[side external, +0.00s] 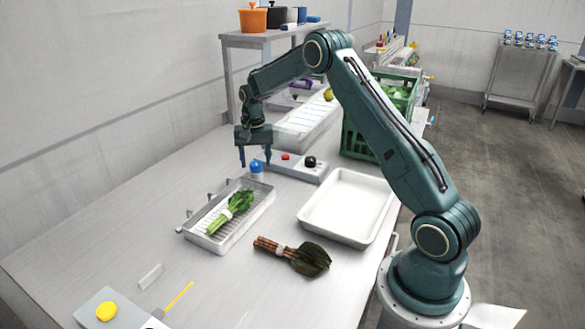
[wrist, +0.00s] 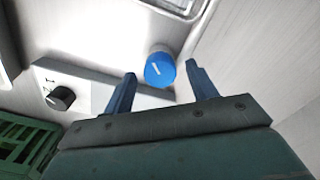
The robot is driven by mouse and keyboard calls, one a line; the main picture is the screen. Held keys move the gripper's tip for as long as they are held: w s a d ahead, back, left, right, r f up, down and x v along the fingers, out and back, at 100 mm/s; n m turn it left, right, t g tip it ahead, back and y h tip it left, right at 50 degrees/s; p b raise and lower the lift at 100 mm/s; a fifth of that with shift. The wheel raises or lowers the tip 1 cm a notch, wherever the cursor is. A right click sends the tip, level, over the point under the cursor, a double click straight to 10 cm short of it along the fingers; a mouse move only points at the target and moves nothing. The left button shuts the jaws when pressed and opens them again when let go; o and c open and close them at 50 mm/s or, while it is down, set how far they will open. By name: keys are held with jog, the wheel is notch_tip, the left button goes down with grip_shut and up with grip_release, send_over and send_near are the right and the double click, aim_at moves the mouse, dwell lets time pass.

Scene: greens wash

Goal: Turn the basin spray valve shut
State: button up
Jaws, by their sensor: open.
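A round blue knob (side external: 256,167) with a white mark on its face stands beside the grey control panel, behind the wash basin. In the wrist view the blue knob (wrist: 160,70) lies just beyond and between my two fingertips. My gripper (side external: 255,165) is open and empty above and around the knob's place; in the wrist view my gripper (wrist: 160,72) shows its blue fingers spread. I cannot tell whether a finger touches the knob. The wash basin (side external: 265,204) is a shallow metal tray with a rack, holding a bunch of leafy greens (side external: 231,211) tied with a pale band.
The control panel (side external: 303,171) carries a black knob (side external: 310,162) and a red button (side external: 285,156). A white tray (side external: 350,178) and a green crate (side external: 349,140) stand to the right. A dark-leaved bunch (side external: 308,259) lies in front. A yellow button (side external: 106,312) is at front left.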

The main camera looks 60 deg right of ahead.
aim_at(256, 163)
notch_tip(256, 163, up, 13)
jog(key=shift+r, duration=0.15)
dwell(0.4)
jog(key=s+a+r+n+t, duration=0.3)
jog(key=s+a+r+n, duration=0.3)
jog(key=s+a+r, duration=0.75)
jog(key=s+a+f+n+t, duration=0.1)
jog(key=s+a+f, duration=0.1)
jog(key=s, duration=0.5)
jog(key=s+a+f+n, duration=0.2)
jog(key=s+a, duration=0.2)
jog(key=s, duration=0.2)
jog(key=s+a+f+n+t, duration=0.1)
jog(key=s+a+f+n, duration=0.1)
jog(key=s, duration=0.5)
jog(key=shift+s+a+t, duration=0.3)
jog(key=shift+s+a, duration=0.05)
jog(key=shift+a, duration=0.15)
